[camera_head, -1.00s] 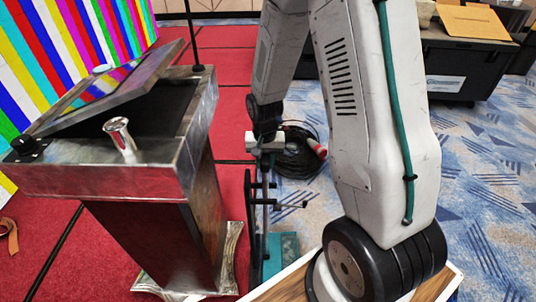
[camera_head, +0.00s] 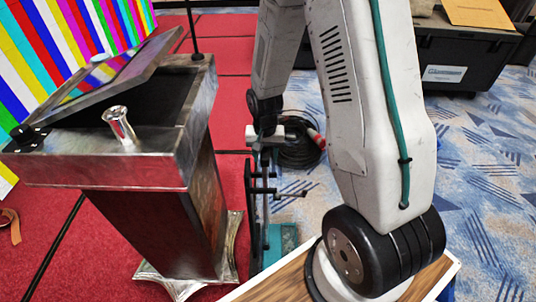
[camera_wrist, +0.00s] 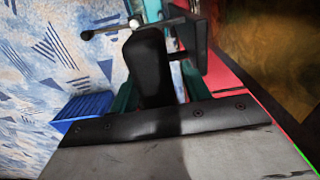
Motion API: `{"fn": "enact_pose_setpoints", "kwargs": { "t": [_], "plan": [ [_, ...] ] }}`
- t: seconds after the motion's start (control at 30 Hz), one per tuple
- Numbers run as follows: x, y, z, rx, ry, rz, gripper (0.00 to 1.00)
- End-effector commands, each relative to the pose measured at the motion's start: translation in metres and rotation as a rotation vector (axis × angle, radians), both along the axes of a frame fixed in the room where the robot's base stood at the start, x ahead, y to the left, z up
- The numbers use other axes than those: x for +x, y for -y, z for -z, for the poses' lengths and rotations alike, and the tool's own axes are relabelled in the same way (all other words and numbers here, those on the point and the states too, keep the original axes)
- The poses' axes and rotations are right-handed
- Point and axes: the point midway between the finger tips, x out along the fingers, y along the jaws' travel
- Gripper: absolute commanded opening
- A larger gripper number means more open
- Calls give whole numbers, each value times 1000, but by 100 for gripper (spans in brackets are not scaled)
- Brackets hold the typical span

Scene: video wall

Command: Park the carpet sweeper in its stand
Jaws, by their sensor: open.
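In the head view my gripper (camera_head: 266,147) hangs at the top of a slim dark upright frame with side pegs (camera_head: 250,205), which looks like the stand. It is open; the jaws are small and partly hidden by my wrist. A thin upright pole stands at the frame above a teal base (camera_head: 283,240); I cannot tell sweeper from stand there. In the wrist view a black rounded piece (camera_wrist: 150,65), possibly the handle grip, is close ahead, with teal parts behind it. The sweeper's head is not clearly visible.
A metal-and-wood lectern (camera_head: 150,180) stands close left of the frame. A coiled black cable (camera_head: 302,152) lies on the floor behind. A black case (camera_head: 460,60) is at the back right. Patterned blue carpet on the right is mostly clear.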

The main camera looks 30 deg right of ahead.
Motion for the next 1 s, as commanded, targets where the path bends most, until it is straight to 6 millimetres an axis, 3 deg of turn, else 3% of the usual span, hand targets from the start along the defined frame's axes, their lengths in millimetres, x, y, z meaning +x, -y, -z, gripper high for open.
{"fn": "enact_pose_setpoints", "kwargs": {
  "t": [0.5,0.77,0.87,1.0],
  "plan": [
    [1,0,-97,-1,4,0,47],
    [-3,-2,-124,-1,4,-10,47],
    [-11,-10,-147,-4,16,-45,47],
    [-41,-28,-196,-8,37,-142,47]
  ]
}}
